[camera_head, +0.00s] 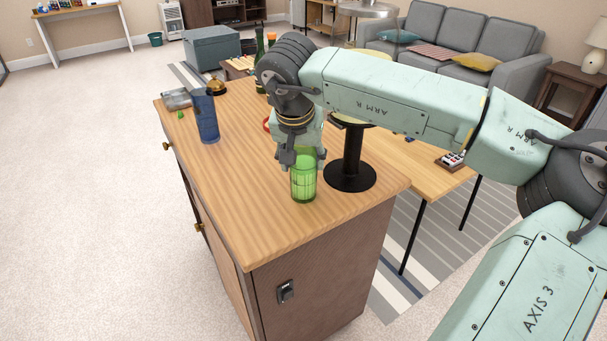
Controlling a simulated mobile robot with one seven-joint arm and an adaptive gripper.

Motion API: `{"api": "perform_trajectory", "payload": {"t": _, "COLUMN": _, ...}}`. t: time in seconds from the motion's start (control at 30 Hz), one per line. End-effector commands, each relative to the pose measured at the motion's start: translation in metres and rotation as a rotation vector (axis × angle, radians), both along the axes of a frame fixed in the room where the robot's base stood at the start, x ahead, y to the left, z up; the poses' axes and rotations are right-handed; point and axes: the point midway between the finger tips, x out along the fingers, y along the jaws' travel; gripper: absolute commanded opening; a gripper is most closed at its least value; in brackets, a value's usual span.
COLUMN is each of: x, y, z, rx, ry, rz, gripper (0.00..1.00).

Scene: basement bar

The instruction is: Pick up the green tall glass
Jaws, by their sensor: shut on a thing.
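The green tall glass (304,179) stands upright on the wooden top of the bar cabinet (250,205), near its front right part. My gripper (298,158) is at the upper part of the glass, coming down from above, and is shut on it. The fingertips are partly hidden by the glass and the wrist. I cannot tell whether the glass's base touches the wood or is slightly above it.
A blue tall glass (205,117) stands to the left. A black pedestal stand (350,160) is close on the right. A green bottle (260,62), a brass bell (216,86) and a grey object (177,99) are at the far end. The front left of the top is clear.

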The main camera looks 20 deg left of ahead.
Motion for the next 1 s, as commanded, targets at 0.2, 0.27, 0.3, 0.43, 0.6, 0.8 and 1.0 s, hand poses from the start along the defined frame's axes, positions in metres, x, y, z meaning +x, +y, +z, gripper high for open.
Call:
{"api": "perform_trajectory", "payload": {"t": 0.2, "x": -0.0001, "y": 0.0001, "z": 0.0001, "rx": 0.0, "ry": 0.0, "rz": 0.0, "gripper": 0.11}}
{"api": "perform_trajectory", "payload": {"t": 0.27, "x": -0.0001, "y": 0.0001, "z": 0.0001, "rx": 0.0, "ry": 0.0, "rz": 0.0, "gripper": 0.07}}
{"api": "perform_trajectory", "payload": {"t": 0.3, "x": -0.0001, "y": 0.0001, "z": 0.0001, "rx": 0.0, "ry": 0.0, "rz": 0.0, "gripper": 0.04}}
{"api": "perform_trajectory", "payload": {"t": 0.43, "x": 0.0, "y": 0.0001, "z": 0.0001, "rx": 0.0, "ry": 0.0, "rz": 0.0, "gripper": 0.0}}
{"api": "perform_trajectory", "payload": {"t": 0.6, "x": 0.0002, "y": 0.0003, "z": 0.001, "rx": 0.001, "ry": -0.002, "rz": 0.0, "gripper": 0.0}}
{"api": "perform_trajectory", "payload": {"t": 0.8, "x": 0.0002, "y": 0.0004, "z": 0.0011, "rx": 0.001, "ry": -0.002, "rz": 0.0, "gripper": 0.0}}
{"api": "perform_trajectory", "payload": {"t": 1.0, "x": -0.0016, "y": 0.0022, "z": 0.0041, "rx": 0.001, "ry": -0.002, "rz": 0.0, "gripper": 0.0}}
